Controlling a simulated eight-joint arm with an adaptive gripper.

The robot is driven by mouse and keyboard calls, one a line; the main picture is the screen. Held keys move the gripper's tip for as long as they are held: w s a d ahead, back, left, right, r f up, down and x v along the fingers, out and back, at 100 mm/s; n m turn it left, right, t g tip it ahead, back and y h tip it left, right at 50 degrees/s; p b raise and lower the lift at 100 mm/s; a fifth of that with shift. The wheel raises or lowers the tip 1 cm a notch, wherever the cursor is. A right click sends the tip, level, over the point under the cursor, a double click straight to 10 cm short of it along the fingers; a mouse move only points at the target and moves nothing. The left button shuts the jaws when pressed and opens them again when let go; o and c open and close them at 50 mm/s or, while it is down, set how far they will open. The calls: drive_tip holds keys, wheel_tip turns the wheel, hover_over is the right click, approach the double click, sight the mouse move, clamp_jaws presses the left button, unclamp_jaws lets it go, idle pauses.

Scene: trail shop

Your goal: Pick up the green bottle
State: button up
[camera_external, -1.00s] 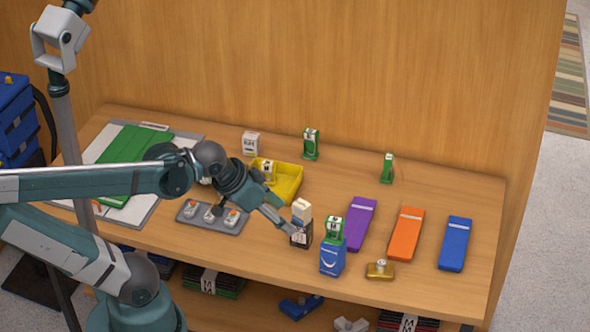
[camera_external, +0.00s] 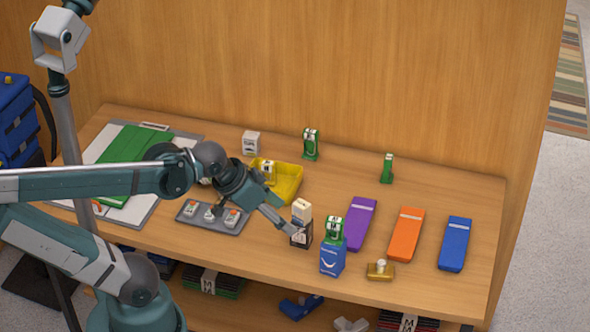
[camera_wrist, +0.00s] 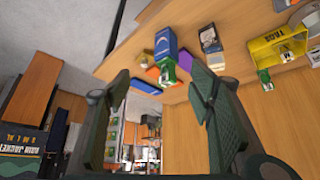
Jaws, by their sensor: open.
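Three small green bottle-like items with white labels show in the external view. One (camera_external: 311,145) stands at the back middle, one (camera_external: 387,168) at the back right, and one (camera_external: 334,228) by the top of a blue box (camera_external: 332,258) near the front. I cannot tell which is the task's green bottle. My gripper (camera_external: 285,222) is above the table, left of the blue box and close to a dark box with a white top (camera_external: 301,224). In the wrist view my gripper (camera_wrist: 158,76) has its fingers wide apart and empty, with a green item (camera_wrist: 166,72) beyond them.
A yellow bin (camera_external: 287,185) and a grey tray with small items (camera_external: 213,218) are on the left. Purple (camera_external: 360,222), orange (camera_external: 406,233) and blue (camera_external: 455,243) flat cases lie right, near a gold-coloured item (camera_external: 380,270). The back middle table is mostly clear.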

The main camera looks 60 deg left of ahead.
drive_tip(key=w+a+f+n+g+y+p, duration=0.1)
drive_tip(key=w+a+n, duration=0.2)
drive_tip(key=a+n, duration=0.35)
drive_tip(key=w+a+f+n+g, duration=0.1)
drive_tip(key=w+a+n+g, duration=0.15)
drive_tip(key=a, duration=0.75)
drive_tip(key=w+a+f+n+y+p, duration=0.1)
drive_tip(key=w+a+n, duration=0.1)
drive_tip(key=a+n, duration=0.45)
drive_tip(key=s+a+f+n+g, duration=0.1)
drive_tip(key=s+a+f+n, duration=0.1)
drive_tip(key=a, duration=0.7)
drive_tip(key=s+a+f+n+g+h+p, duration=0.1)
drive_tip(key=s+a+f+n, duration=0.2)
drive_tip(key=a, duration=0.6)
drive_tip(key=s+a+f+n+g, duration=0.1)
drive_tip(key=s+a+f+n, duration=0.1)
drive_tip(key=a+f+n, duration=0.3)
drive_tip(key=shift+s+a+f+n, duration=0.1)
drive_tip(key=shift+a+f, duration=0.25)
drive_tip(key=shift+a, duration=0.45)
drive_tip(key=shift+s+a+f+n, duration=0.1)
drive_tip(key=shift+a+f, duration=0.3)
drive_tip(key=shift+a, duration=0.35)
drive_tip(key=shift+s+a+f+n, duration=0.1)
drive_tip(key=shift+a+f, duration=0.25)
drive_tip(key=shift+a, duration=0.45)
drive_tip(key=shift+s+a+f+p, duration=0.25)
drive_tip(key=shift+a+f+p, duration=0.05)
drive_tip(key=shift+a+f, duration=0.1)
